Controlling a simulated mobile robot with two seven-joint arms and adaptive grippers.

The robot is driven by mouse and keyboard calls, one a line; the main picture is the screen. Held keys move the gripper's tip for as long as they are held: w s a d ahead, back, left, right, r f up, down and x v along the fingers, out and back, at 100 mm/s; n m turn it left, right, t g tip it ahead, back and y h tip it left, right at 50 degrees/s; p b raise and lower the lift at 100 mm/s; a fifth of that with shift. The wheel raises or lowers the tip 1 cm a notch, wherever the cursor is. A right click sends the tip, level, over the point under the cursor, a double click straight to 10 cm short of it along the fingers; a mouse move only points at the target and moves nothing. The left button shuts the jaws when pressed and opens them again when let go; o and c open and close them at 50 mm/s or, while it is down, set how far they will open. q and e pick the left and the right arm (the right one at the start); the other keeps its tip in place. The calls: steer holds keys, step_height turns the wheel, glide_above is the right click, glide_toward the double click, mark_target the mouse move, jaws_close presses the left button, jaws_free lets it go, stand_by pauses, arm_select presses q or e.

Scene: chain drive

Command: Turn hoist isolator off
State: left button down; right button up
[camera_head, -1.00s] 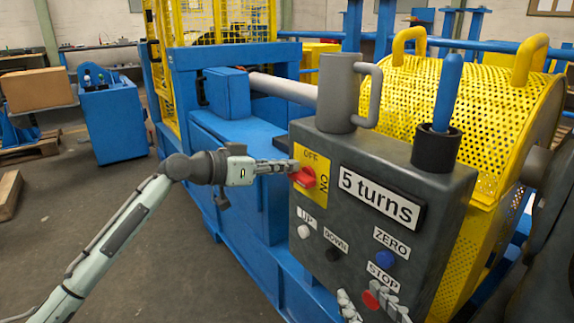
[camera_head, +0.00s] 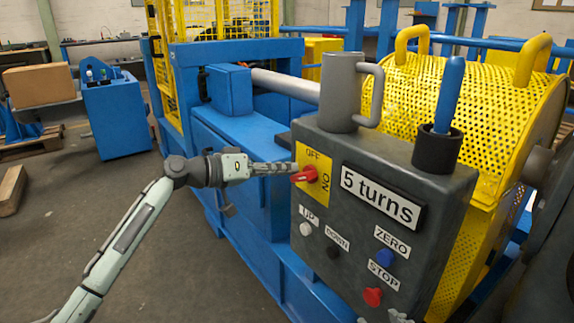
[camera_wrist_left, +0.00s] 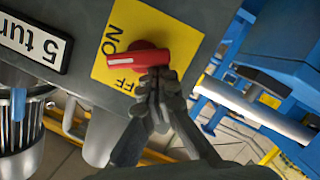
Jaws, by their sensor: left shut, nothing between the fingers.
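The red isolator knob (camera_head: 305,174) sits on a yellow plate (camera_head: 325,190) marked OFF at the top and ON at the right. The knob also shows in the left wrist view (camera_wrist_left: 140,58), lying level between the two words. My left gripper (camera_head: 296,168) is shut and empty, its tips at the handle's upper side. In the left wrist view its fingertips (camera_wrist_left: 160,76) are right against the handle's end; whether they touch I cannot tell. My right gripper (camera_head: 382,318) shows only its parted tips at the bottom edge.
The grey control box (camera_head: 440,240) carries a "5 turns" display (camera_head: 382,198), UP, DOWN, ZERO and red STOP (camera_head: 372,297) buttons. A blue lever (camera_head: 449,95) and a grey handled cylinder (camera_head: 338,92) stand on top. The blue frame (camera_head: 235,150) is behind my left gripper.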

arm_select(q)
step_height(320, 180, down, 3)
steer(key=n+h, duration=0.1)
steer(key=n, duration=0.3)
steer(key=n+h+p, duration=0.1)
steer(key=n, duration=0.4)
steer(key=shift+s+d+f+h, duration=0.1)
steer(key=shift+s+d+h, duration=0.05)
steer(key=shift+h, duration=0.15)
arm_select(e)
steer(key=s+d+f+g, duration=0.1)
steer(key=s+d+f+g+h, duration=0.1)
steer(key=d+f, duration=0.1)
steer(key=shift+s+d+f, duration=0.1)
steer(key=shift+s+f, duration=0.05)
steer(key=shift+f, duration=0.05)
arm_select(q)
steer(key=shift+n, duration=0.3)
